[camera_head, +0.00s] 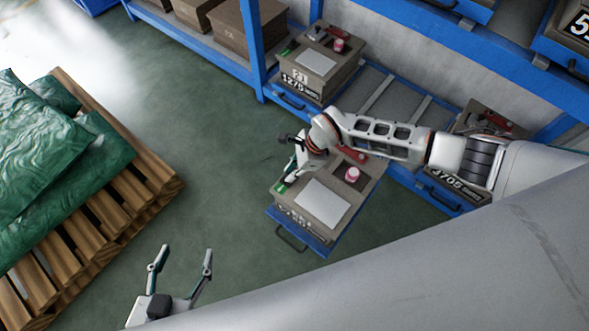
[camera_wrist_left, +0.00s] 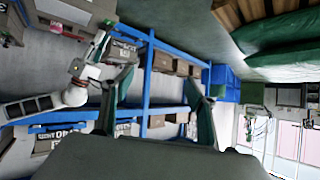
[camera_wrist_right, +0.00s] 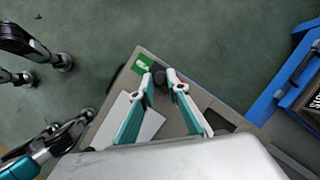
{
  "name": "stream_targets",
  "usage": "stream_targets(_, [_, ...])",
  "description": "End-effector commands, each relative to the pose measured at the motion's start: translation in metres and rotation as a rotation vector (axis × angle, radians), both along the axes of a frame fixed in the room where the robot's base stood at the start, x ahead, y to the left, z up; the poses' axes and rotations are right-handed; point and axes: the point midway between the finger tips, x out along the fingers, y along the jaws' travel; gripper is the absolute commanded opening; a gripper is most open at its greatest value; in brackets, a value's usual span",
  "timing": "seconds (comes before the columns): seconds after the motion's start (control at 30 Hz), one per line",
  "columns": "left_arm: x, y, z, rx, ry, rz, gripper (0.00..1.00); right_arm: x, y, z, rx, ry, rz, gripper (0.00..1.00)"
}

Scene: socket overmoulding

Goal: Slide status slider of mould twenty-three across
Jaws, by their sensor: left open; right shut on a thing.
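A grey mould (camera_head: 362,187) sits on a blue pulled-out drawer (camera_head: 322,245); its front number is too unclear to read. A white sheet (camera_head: 323,204) and a pink-topped container lie on it. Its status slider shows a green field (camera_wrist_right: 142,64) with a white mark, and a bit of red beside the fingertips. My right gripper (camera_wrist_right: 160,79) is shut on a small part at the slider, largely hidden between its fingertips. My left gripper (camera_head: 187,249) is open and empty over the floor, left of the mould; its fingers also show in the left wrist view (camera_wrist_left: 160,88).
A blue rack (camera_head: 257,50) holds further moulds, one marked 1275 (camera_head: 318,62) behind and one marked 3705 (camera_head: 457,186) to the right. A wooden pallet (camera_head: 112,205) with green sacks (camera_head: 50,150) stands at the left. The green floor between is clear.

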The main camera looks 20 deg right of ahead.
Motion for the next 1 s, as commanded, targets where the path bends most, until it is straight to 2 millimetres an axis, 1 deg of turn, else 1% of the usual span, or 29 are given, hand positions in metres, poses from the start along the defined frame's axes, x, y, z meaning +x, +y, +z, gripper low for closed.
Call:
stream_targets(0.03, [0.003, 0.003, 0.006, 0.012, -0.01, 0.001, 0.58, -0.002, 0.008, 0.006, -0.001, -0.008, 0.005, 0.0])
stream_targets(0.07, [0.003, 0.006, 0.006, 0.021, -0.008, 0.0, 0.58, -0.004, 0.012, 0.007, 0.0, -0.01, 0.005, 0.0])
stream_targets(0.1, [0.001, 0.01, 0.003, 0.034, -0.001, -0.001, 0.58, -0.008, 0.018, 0.007, 0.0, -0.008, 0.005, 0.0])
stream_targets(0.2, [-0.008, 0.02, -0.01, 0.062, 0.027, -0.002, 0.58, -0.014, 0.025, 0.004, 0.0, -0.005, 0.003, 0.0])
stream_targets(0.33, [-0.017, 0.022, -0.021, 0.069, 0.053, -0.001, 0.58, -0.018, 0.027, 0.0, 0.002, 0.001, 0.003, 0.0])
stream_targets(0.5, [-0.016, 0.021, -0.02, 0.066, 0.051, -0.003, 0.58, -0.019, 0.028, -0.001, 0.003, 0.002, 0.003, 0.0])
stream_targets(0.53, [-0.015, 0.021, -0.019, 0.066, 0.049, -0.003, 0.58, -0.019, 0.028, -0.001, 0.003, 0.002, 0.003, 0.23])
stream_targets(0.57, [-0.015, 0.02, -0.018, 0.065, 0.046, -0.003, 0.58, -0.019, 0.028, -0.001, 0.003, 0.002, 0.003, 0.31])
stream_targets(0.6, [-0.014, 0.02, -0.017, 0.064, 0.043, -0.004, 0.58, -0.019, 0.028, -0.001, 0.003, 0.002, 0.003, 0.33])
stream_targets(0.87, [-0.009, 0.018, -0.01, 0.058, 0.03, -0.002, 0.58, -0.018, 0.027, -0.001, 0.001, 0.001, 0.003, 0.33])
stream_targets(1.0, [-0.009, 0.017, -0.011, 0.057, 0.029, -0.003, 0.58, -0.018, 0.024, 0.004, 0.001, 0.0, 0.002, 0.33])
